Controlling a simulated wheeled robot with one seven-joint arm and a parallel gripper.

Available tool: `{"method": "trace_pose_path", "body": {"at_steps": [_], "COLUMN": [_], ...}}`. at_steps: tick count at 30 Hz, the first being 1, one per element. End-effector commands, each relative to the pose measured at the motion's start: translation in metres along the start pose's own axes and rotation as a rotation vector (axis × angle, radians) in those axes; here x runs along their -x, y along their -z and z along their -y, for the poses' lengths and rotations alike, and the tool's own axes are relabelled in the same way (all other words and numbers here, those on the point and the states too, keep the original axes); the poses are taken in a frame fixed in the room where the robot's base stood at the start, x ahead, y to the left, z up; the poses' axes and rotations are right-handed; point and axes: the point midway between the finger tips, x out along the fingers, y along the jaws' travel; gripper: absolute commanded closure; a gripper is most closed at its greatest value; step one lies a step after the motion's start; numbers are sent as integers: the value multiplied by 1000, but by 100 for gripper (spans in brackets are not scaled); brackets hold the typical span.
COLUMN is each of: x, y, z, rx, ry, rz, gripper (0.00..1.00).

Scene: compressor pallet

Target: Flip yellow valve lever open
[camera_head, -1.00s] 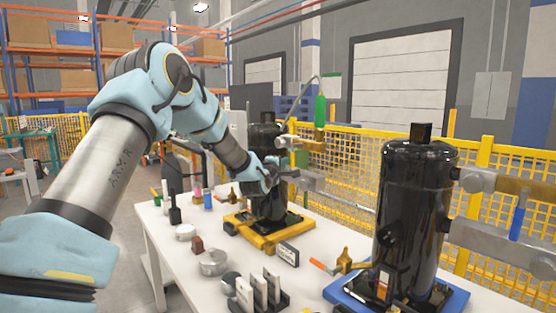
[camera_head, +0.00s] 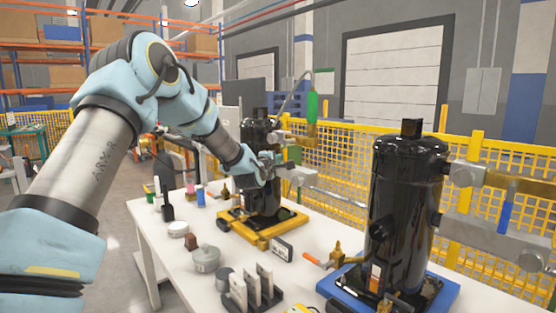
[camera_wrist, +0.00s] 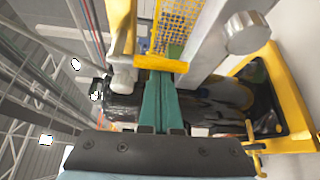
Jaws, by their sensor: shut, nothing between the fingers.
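A yellow bar (camera_wrist: 162,64), which looks like the valve lever, lies crosswise just beyond my fingertips in the wrist view. My gripper (camera_wrist: 163,80) is shut, its teal fingers pressed together with nothing between them. The fingertips are very close to the bar; I cannot tell whether they touch it. In the head view my gripper (camera_head: 273,168) is at the upper part of the far black compressor (camera_head: 262,200), beside its pipe fittings. The lever cannot be made out there, being small and partly behind the gripper.
The far compressor stands on a yellow pallet (camera_head: 250,236). A near black compressor (camera_head: 402,200) stands on a blue pallet (camera_head: 335,290) at the right. Small parts and a grey pot (camera_head: 206,258) crowd the white table (camera_head: 150,225). Yellow mesh fencing (camera_head: 345,160) runs behind.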

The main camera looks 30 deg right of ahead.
Motion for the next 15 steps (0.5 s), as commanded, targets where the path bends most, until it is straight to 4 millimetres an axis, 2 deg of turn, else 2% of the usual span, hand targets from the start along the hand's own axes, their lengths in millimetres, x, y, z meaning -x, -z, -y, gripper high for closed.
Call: {"method": "trace_pose_path", "body": {"at_steps": [15], "x": [4], "y": [-5], "z": [0], "rx": [113], "ry": [66], "rz": [0], "gripper": [100]}}
